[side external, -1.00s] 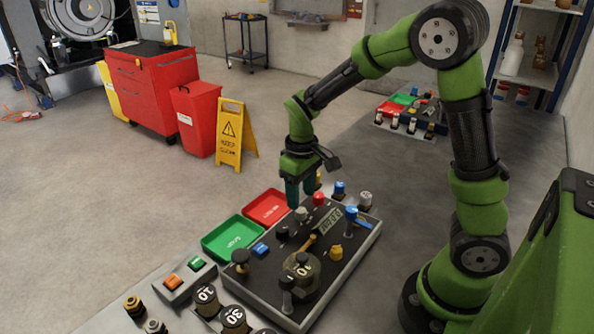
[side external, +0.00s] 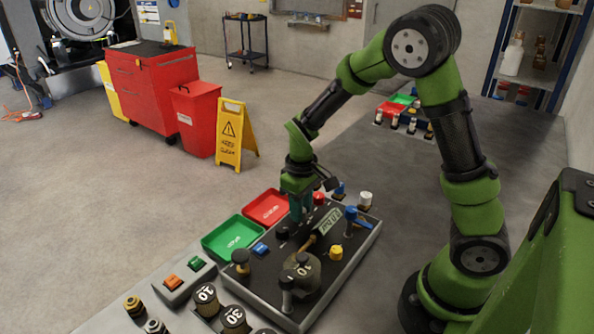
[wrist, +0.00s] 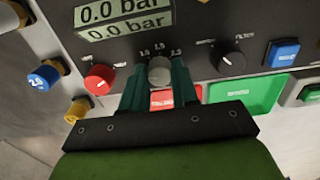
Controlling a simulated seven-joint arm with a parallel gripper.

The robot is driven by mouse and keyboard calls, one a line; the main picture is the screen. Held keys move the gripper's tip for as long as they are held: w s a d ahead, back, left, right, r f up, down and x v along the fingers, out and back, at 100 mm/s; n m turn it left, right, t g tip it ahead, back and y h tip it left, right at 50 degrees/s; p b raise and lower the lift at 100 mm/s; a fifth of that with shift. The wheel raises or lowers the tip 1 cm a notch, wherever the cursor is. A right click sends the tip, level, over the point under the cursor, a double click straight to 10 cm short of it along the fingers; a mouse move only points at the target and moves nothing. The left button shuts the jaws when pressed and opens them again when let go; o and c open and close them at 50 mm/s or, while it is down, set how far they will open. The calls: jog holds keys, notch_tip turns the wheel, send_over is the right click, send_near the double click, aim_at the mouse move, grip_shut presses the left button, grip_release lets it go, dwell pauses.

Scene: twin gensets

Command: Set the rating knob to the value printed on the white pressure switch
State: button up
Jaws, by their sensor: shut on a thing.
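The rating knob, a light grey round knob (wrist: 159,71), sits on the dark panel under a small printed scale. Three marks show, reading about 1.0, 1.5 and 2.5, though they are small. My gripper (wrist: 158,84) is shut on this knob, one green finger on each side. In the side view my gripper (side external: 302,212) points down at the panel and hides the knob. The white pressure switch (side external: 365,199) stands behind the panel's far right edge. Its printed value is not readable there. A blue-capped switch (wrist: 45,78) shows 2.0.
A red knob (wrist: 98,78) and a dark filter knob (wrist: 228,60) flank the grey knob. A display (wrist: 125,12) reads 0.0 bar. A blue button (wrist: 283,53), a green tray (side external: 234,236) and a red tray (side external: 267,207) are nearby. A blue-handled valve (side external: 351,216) stands at the panel's right.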

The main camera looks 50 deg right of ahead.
jog(key=shift+m, duration=0.4)
grip_shut()
jog(key=m, duration=0.8)
jog(key=shift+m, duration=0.3)
jog(key=m, duration=0.4)
jog(key=shift+m, duration=2.1)
jog(key=o, duration=1)
grip_release()
